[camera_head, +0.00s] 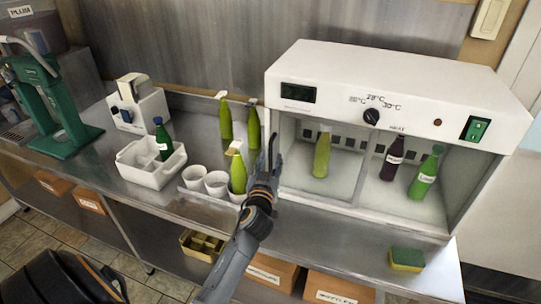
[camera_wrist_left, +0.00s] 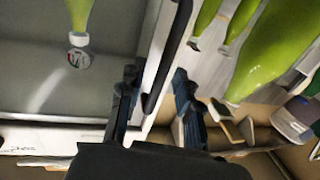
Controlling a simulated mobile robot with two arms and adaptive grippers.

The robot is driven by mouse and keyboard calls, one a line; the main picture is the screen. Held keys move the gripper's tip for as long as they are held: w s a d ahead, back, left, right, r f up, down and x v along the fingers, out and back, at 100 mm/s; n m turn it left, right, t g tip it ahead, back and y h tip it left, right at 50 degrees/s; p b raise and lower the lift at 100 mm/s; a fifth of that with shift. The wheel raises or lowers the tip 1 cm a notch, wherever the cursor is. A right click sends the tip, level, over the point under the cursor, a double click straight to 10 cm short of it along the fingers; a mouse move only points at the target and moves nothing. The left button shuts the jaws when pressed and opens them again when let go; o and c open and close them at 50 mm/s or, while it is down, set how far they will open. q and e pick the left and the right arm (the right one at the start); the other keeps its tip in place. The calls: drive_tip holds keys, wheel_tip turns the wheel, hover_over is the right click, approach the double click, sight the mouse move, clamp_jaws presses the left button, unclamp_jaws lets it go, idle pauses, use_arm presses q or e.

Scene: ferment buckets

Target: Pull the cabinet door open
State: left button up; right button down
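The white cabinet (camera_head: 396,92) stands on the steel counter, with a dial, a small display and a green switch on its top panel. Its lit inside shows through the front, with a yellow-green bottle (camera_head: 322,152), a dark bottle (camera_head: 394,158) and a green bottle (camera_head: 426,172). A dark upright door handle (camera_head: 273,150) is at its front left edge; it also shows in the left wrist view (camera_wrist_left: 172,50). My left gripper (camera_head: 264,172) is at the handle's lower end. In the wrist view its fingers (camera_wrist_left: 155,100) are apart on either side of the handle. Contact is unclear. My right gripper is not in view.
Green bottles (camera_head: 239,172), white cups (camera_head: 216,183) and a white bin (camera_head: 150,165) stand close left of my gripper. A sponge (camera_head: 407,259) lies at the counter's front right. A green press (camera_head: 45,105) stands far left. Boxes sit below the counter.

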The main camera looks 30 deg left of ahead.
use_arm(q)
drive_tip(key=shift+w+a, duration=0.3)
drive_tip(key=shift+w, duration=0.3)
clamp_jaws()
drive_tip(key=shift+w+f, duration=0.1)
